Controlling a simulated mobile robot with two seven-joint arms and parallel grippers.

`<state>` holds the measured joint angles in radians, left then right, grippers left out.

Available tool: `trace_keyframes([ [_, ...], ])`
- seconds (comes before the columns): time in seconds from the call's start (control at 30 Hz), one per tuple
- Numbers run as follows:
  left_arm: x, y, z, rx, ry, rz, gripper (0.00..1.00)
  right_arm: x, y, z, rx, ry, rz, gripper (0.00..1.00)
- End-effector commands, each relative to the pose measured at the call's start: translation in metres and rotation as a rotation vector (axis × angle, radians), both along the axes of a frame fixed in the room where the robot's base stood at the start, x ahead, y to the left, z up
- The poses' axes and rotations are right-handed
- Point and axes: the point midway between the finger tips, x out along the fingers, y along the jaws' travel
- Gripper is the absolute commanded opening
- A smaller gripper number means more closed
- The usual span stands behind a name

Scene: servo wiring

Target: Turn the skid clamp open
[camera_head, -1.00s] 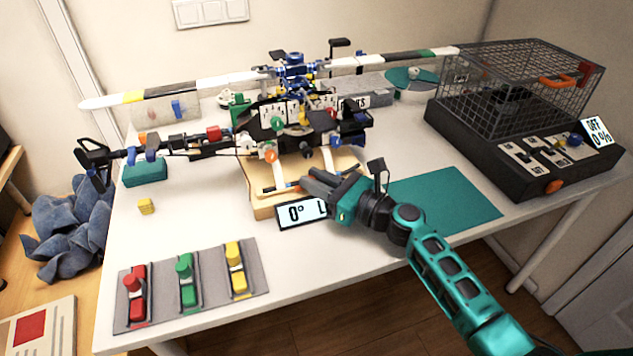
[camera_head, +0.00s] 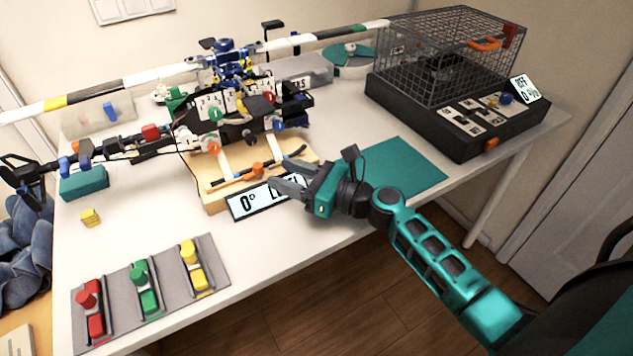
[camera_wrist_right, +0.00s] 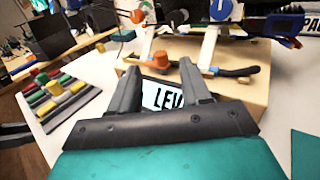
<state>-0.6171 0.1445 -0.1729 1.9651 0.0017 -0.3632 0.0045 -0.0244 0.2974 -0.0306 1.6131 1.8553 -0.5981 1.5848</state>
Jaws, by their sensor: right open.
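The helicopter model (camera_head: 240,105) stands on a wooden block (camera_head: 215,197) with its skid along the block's front. An orange skid clamp (camera_head: 258,170) sits on the dark skid tube; its cap (camera_wrist_right: 160,60) shows in the right wrist view, framed between my fingertips. My right gripper (camera_head: 277,170) is open and empty, just right of the clamp and above the display, apart from the clamp in the head view. It also shows in the right wrist view (camera_wrist_right: 161,68).
A display (camera_head: 248,205) reading 0° leans at the block's front, partly behind my fingers. A teal mat (camera_head: 405,168) lies right of the block. A panel with red, green and yellow levers (camera_head: 215,250) is front left. A wire cage (camera_head: 450,55) stands at the back right.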

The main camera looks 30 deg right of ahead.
Motion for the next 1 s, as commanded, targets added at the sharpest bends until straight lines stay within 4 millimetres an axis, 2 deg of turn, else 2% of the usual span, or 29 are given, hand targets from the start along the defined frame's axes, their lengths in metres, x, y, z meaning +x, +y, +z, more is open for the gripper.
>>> trace_keyframes([
  [0.03,0.000,0.000,-0.001,0.000,0.000,0.000,0.43,-0.011,-0.007,-0.002,-0.001,0.003,0.000,0.47],
  [0.2,0.000,0.000,-0.002,0.000,0.001,0.000,0.43,-0.038,-0.028,-0.001,0.000,0.002,-0.001,0.47],
  [0.4,-0.001,0.000,-0.003,0.001,0.004,0.000,0.43,-0.056,-0.042,0.000,0.000,0.000,0.000,0.47],
  [1.0,0.000,-0.001,0.000,-0.002,-0.001,-0.002,0.43,-0.060,-0.045,0.000,0.001,-0.001,0.001,0.47],
])
